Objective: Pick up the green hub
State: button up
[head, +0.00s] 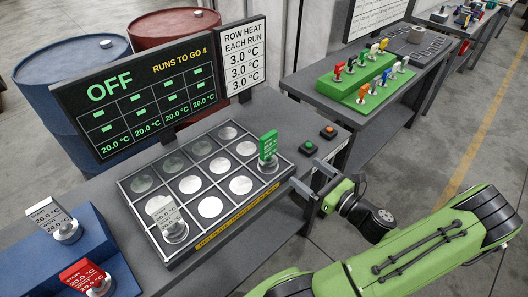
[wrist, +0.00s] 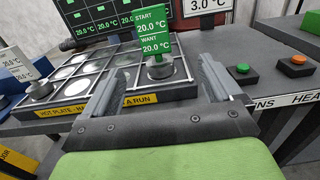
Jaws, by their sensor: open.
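The green hub (head: 268,166) is a round metal piece with an upright green tag reading START 20.0 °C, WANT 20.0 °C. It stands in the right front cell of the hot plate (head: 186,255). My gripper (head: 312,178) is open and empty, just right of the hub and apart from it, by the bench's front edge. In the wrist view, the green hub (wrist: 160,70) appears between the two grey fingers of my gripper (wrist: 160,84), beyond their tips. Nothing hides it there.
A grey-tagged hub (head: 175,232) stands in the plate's near left cell. A blue block (head: 92,250) holds a grey-tagged and a red-tagged hub. Green (head: 308,147) and orange (head: 328,131) buttons lie right of the plate. The display (head: 140,90) behind reads OFF, RUNS TO GO 4.

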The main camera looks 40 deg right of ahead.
aim_at(271, 149)
jog(key=w, duration=0.5)
jog(key=w+a+b, duration=0.1)
jog(key=w, duration=0.4)
jog(key=w+b, duration=0.1)
jog(key=w, duration=0.4)
jog(key=shift+w+a, duration=0.1)
jog(key=shift+a, duration=0.15)
jog(key=shift+r, duration=0.15)
grip_shut()
